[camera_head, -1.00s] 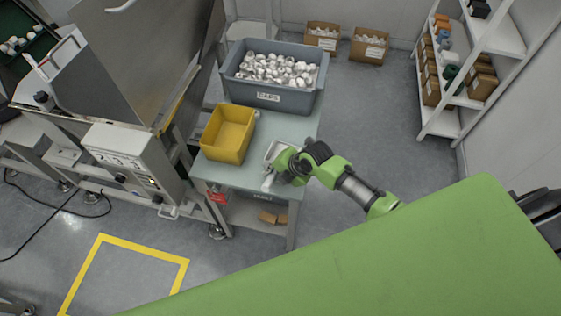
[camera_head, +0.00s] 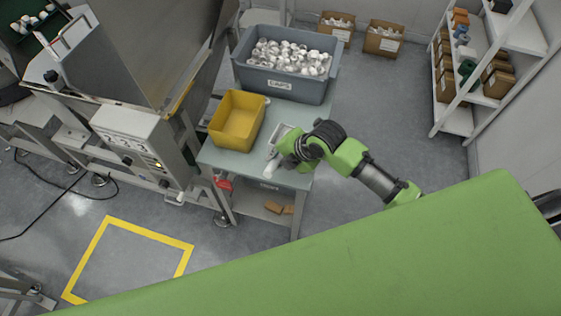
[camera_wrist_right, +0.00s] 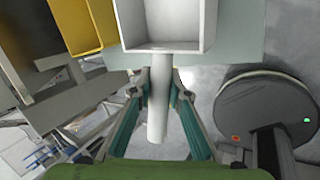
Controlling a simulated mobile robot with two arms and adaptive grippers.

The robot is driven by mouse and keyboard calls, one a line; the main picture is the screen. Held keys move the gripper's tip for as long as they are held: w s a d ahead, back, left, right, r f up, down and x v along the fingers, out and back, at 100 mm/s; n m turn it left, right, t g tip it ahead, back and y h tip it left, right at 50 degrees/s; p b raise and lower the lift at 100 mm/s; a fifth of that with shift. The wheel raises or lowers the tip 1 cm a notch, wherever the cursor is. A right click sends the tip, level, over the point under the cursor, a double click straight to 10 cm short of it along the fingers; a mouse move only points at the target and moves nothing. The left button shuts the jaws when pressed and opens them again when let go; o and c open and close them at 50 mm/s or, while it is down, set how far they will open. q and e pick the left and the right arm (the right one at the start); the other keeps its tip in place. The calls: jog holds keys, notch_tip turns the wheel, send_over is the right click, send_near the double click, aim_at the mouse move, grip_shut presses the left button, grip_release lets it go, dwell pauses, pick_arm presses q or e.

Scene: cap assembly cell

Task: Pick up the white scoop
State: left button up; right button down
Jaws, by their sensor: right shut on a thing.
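The white scoop is at the right front of the grey-green work table (camera_head: 230,162). Its pan (camera_head: 284,131) faces the back and its white handle (camera_head: 271,169) points to the front. My right gripper (camera_head: 283,156) is at the handle and hides part of the scoop. In the right wrist view the fingers of my right gripper (camera_wrist_right: 160,80) are shut on the scoop handle (camera_wrist_right: 158,115), one on each side, just below the open square pan (camera_wrist_right: 168,47). I cannot tell whether the scoop touches the table. My left gripper is not in view.
A yellow bin (camera_head: 222,143) stands left of the scoop. A grey-blue tub (camera_head: 310,92) of white caps stands behind it. A machine with a control box (camera_head: 128,130) is at left. The shelf (camera_head: 451,122) is far right. Floor right of the table is clear.

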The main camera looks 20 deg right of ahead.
jog(key=s+a+r+b, duration=0.2)
jog(key=s+a+r, duration=0.4)
jog(key=s+a, duration=0.1)
jog(key=shift+s+a+r, duration=0.35)
jog(key=shift+s+r, duration=0.05)
jog(key=shift+s, duration=0.25)
dwell(0.4)
dwell(0.3)
